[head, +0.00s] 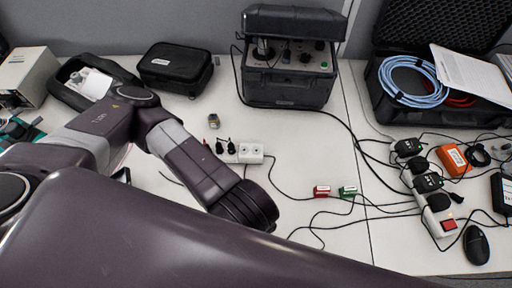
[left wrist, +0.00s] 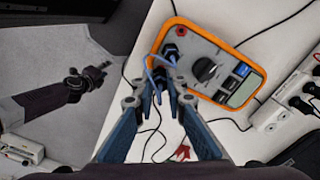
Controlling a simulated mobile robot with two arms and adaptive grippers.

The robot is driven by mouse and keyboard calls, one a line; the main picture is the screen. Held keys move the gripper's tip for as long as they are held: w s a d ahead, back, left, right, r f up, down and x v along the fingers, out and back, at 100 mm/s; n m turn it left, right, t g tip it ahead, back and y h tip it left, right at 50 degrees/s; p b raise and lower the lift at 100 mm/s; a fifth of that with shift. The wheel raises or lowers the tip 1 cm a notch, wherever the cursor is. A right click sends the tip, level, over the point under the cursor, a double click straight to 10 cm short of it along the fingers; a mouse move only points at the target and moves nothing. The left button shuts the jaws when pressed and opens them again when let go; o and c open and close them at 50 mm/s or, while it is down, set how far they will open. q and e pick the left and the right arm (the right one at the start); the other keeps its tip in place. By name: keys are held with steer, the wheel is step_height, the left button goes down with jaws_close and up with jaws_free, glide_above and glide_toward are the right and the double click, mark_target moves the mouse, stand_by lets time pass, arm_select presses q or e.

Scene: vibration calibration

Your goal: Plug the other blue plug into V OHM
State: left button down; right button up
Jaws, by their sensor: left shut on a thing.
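An orange-rimmed multimeter (left wrist: 212,62) lies on the white table in the left wrist view, with a dial, a display and sockets at its left end. One blue plug (left wrist: 170,50) sits at the socket end. My left gripper (left wrist: 160,96) is shut on another blue plug (left wrist: 158,80), whose blue lead loops up beside the meter. Whether the held plug touches a socket I cannot tell. In the head view my left arm hides the multimeter and the left fingertips. A dark arm end, seemingly my right gripper (left wrist: 96,74), shows small over the floor; its fingers are unclear.
A white power strip (head: 250,153) with black plugs is beside my left wrist. Red (head: 321,191) and green (head: 347,192) boxes lie to the right among loose black cables. A dark instrument case (head: 288,88) stands behind. Table between is partly clear.

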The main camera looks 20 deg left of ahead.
arm_select(q)
steer(key=shift+f+b, duration=1.05)
steer(key=shift+f, duration=0.05)
stand_by(3.4)
steer(key=c, duration=1.9)
jaws_free()
steer(key=shift+r, duration=0.15)
steer(key=shift+r+p, duration=2.4)
steer(key=shift+p, duration=0.1)
